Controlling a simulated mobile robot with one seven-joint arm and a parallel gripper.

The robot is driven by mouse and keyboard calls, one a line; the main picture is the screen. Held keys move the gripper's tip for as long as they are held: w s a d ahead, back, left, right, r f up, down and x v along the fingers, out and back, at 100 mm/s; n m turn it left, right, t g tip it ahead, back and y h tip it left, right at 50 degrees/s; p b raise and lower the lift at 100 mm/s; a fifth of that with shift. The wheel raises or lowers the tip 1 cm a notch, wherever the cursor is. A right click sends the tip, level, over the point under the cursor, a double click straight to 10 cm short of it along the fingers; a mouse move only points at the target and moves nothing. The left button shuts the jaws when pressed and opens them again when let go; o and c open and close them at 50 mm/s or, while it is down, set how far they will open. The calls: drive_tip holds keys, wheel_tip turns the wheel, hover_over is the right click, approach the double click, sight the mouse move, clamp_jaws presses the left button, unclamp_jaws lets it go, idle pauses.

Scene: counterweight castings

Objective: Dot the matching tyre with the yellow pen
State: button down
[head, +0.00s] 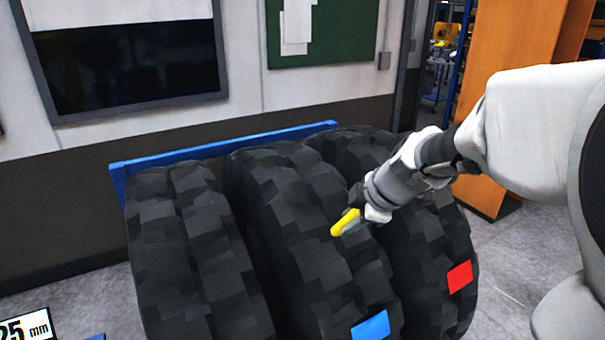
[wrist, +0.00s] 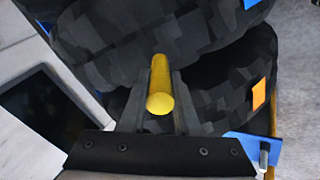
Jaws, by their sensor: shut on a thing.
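My gripper (head: 366,204) is shut on the yellow pen (head: 345,222). In the wrist view the pen (wrist: 160,88) stands between the two dark fingers. Three black tyres stand side by side: a left tyre (head: 190,250), a middle tyre (head: 300,230) with a blue patch (head: 371,326), and a right tyre (head: 425,255) with a red patch (head: 460,277). The pen's free end points left and down over the middle tyre's tread. I cannot tell whether it touches. No patch shows on the visible part of the left tyre.
A blue rack rail (head: 230,145) runs behind the tyres. A sign (head: 25,328) reading "25 mm" is cut off at lower left. An orange patch (wrist: 260,93) shows on a tyre in the wrist view. A green board (head: 345,35) hangs behind; an orange-brown cabinet (head: 525,60) stands right.

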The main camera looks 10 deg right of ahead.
sight(338, 231)
drive_tip(key=shift+f+b, duration=0.25)
drive_tip(key=shift+b, duration=0.2)
drive_tip(key=b+x, duration=0.2)
drive_tip(key=x, duration=0.1)
drive_tip(key=shift+b+x, duration=0.95)
drive_tip(key=shift+x, duration=0.15)
drive_tip(key=shift+w+r, duration=0.1)
drive_tip(key=shift+b, duration=0.95)
drive_tip(key=shift+w+a+f+b, duration=0.15)
drive_tip(key=shift+w+f+b, duration=0.25)
drive_tip(key=shift+f+b, duration=0.3)
idle(0.7)
drive_tip(key=shift+b, duration=0.5)
idle(0.5)
drive_tip(key=shift+r, duration=0.15)
drive_tip(key=shift+v, duration=2.9)
